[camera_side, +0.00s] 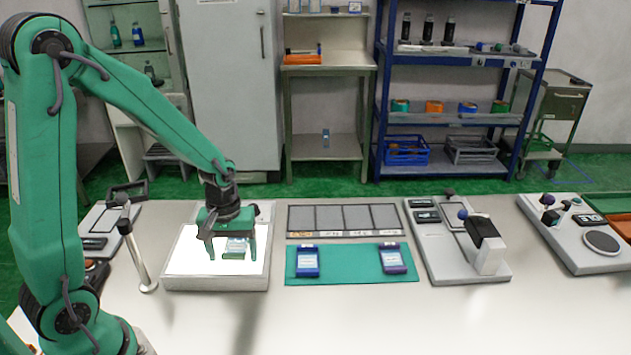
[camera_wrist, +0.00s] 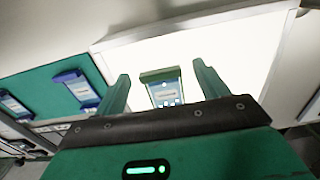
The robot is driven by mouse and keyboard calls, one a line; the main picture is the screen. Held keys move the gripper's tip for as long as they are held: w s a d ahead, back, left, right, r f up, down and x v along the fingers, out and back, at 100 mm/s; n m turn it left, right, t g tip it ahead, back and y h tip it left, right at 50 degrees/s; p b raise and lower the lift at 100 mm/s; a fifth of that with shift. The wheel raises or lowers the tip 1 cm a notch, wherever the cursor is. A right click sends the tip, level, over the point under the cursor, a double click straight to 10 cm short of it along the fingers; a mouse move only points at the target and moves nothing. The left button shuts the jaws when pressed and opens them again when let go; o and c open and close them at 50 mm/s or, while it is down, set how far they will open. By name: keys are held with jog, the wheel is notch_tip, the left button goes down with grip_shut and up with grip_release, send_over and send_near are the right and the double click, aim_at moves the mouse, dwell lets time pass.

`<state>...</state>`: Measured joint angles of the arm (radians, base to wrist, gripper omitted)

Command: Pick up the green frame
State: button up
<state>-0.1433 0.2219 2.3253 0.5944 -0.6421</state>
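The green frame (camera_side: 238,244) lies on the bright white panel of the light box (camera_side: 215,283), partly hidden by my gripper in the side view. In the wrist view the green frame (camera_wrist: 164,90) shows a green top edge and a pale label with printing. My gripper (camera_side: 232,256) is over the panel with its fingers pointing down. In the wrist view my gripper (camera_wrist: 161,70) is open, one finger on each side of the frame, with visible gaps on both sides. I cannot tell the exact height of the fingertips above the panel.
A green mat (camera_side: 350,278) to the right holds a blue frame (camera_side: 307,262) and a purple frame (camera_side: 394,260). Behind it lies a grey sectioned tray (camera_side: 343,218). A grey device (camera_side: 460,245) stands farther right. A lever post (camera_side: 138,255) stands left. The front table is clear.

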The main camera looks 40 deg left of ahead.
jog(key=c, duration=1.1)
jog(key=shift+r, duration=0.15)
jog(key=shift+r, duration=0.8)
jog(key=r, duration=0.2)
jog(key=shift+s+d+r, duration=0.1)
jog(key=shift+d+r, duration=0.25)
jog(key=shift+d, duration=0.05)
jog(key=s+d+r, duration=0.4)
jog(key=d+r, duration=0.2)
jog(key=d, duration=0.4)
jog(key=shift+s+r, duration=0.15)
jog(key=shift+r, duration=0.05)
